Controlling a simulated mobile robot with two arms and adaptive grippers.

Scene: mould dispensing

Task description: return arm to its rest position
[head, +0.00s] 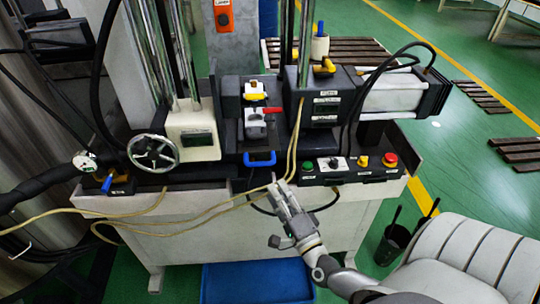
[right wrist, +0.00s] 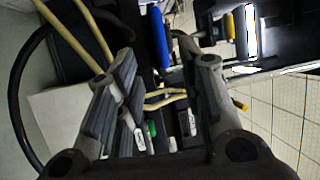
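My right gripper (head: 281,187) is in front of the machine's front edge, below the blue handle (head: 260,158) and left of the button panel. In the right wrist view its two fingers stand apart (right wrist: 158,55), with nothing held between them. The blue handle (right wrist: 159,42) shows beyond the fingertips there, apart from them as far as I can tell. My right arm reaches in from the lower right of the head view. My left gripper is not in view.
The machine (head: 240,215) carries a handwheel (head: 153,153), a button panel (head: 350,167) and loose yellowish hoses (head: 150,210). A blue bin (head: 255,283) lies below. A dark bucket (head: 392,244) stands right of my arm. Green floor (head: 480,190) is open at right.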

